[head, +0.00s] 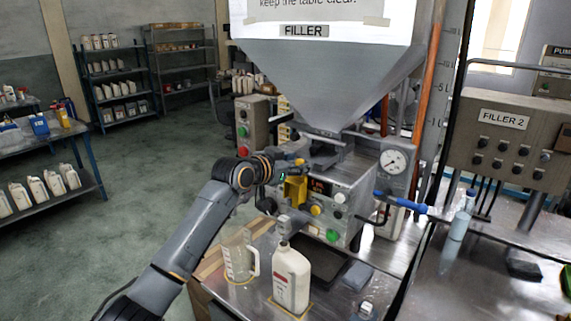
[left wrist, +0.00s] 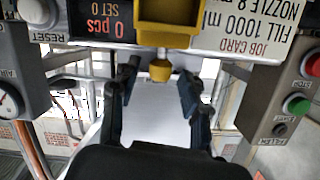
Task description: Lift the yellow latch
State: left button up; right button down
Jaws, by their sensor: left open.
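The yellow latch (head: 295,191) is on the front of the filler machine, just left of its display. In the left wrist view, the latch (left wrist: 168,30) is a yellow bracket-like piece at the top centre, with a small yellow knob (left wrist: 160,71) below it. My left gripper (head: 292,166) is at the latch in the head view and hides part of it. In the left wrist view, my left gripper (left wrist: 160,84) is open, with one finger on each side of the knob. Gaps show between fingers and knob; contact cannot be told. My right gripper is out of view.
A clear measuring jug (head: 237,258) and a white bottle (head: 291,278) stand on the machine's table below my arm. The grey hopper (head: 325,80) hangs above the latch. A gauge (head: 394,161) and a blue handle (head: 400,203) are to the right.

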pick_arm(q)
jog(key=v, duration=1.1)
jog(key=shift+s+a, duration=0.2)
jog(key=shift+a, duration=0.15)
jog(key=shift+r, duration=0.1)
